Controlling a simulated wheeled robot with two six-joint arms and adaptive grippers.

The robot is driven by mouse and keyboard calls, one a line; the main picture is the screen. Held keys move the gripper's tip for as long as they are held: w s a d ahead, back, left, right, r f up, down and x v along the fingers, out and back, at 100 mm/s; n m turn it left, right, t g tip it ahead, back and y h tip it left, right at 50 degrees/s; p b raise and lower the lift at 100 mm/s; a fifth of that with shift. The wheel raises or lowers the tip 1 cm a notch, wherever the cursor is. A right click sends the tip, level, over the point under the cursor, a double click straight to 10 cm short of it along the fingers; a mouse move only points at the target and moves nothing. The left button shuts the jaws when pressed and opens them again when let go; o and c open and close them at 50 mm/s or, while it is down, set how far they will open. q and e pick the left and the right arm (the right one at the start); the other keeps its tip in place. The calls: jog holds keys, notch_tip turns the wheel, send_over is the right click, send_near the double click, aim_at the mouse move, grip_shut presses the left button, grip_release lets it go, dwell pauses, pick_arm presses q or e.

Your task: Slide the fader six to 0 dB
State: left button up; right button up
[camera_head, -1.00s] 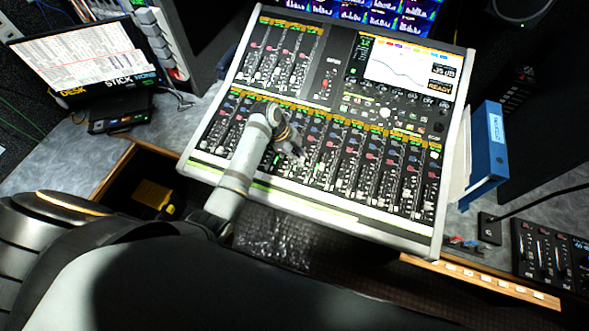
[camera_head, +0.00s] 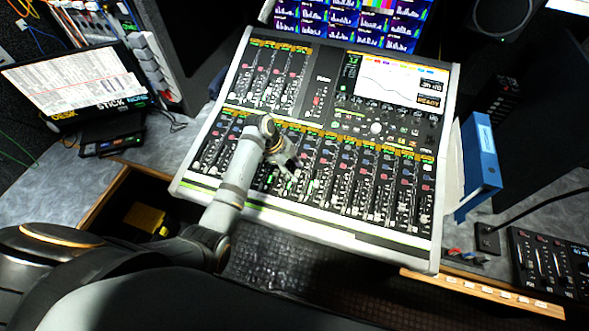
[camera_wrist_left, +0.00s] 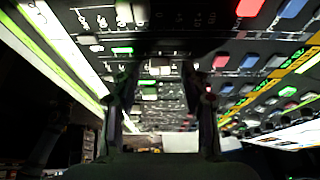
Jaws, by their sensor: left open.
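The mixing console (camera_head: 400,238) fills the middle of the head view, tilted, with a lower bank of channel strips and faders (camera_head: 330,185). My left arm reaches in from the left over this bank. My left gripper (camera_head: 287,167) is open, its fingertips close above the faders left of the bank's middle. In the left wrist view the two fingers (camera_wrist_left: 160,100) stand apart, with fader caps and lit green buttons (camera_wrist_left: 148,82) between and beyond them. I cannot tell which cap is fader six, or whether a finger touches one. The gripper hides part of the strips.
A blue binder (camera_head: 480,160) stands right of the console, beside a small control panel (camera_head: 550,262). Monitors (camera_head: 345,22) are behind the console. An open drawer with a yellow object (camera_head: 145,218) is at the lower left.

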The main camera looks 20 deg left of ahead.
pick_arm(q)
jog(key=v, duration=1.1)
jog(key=shift+r, duration=0.2)
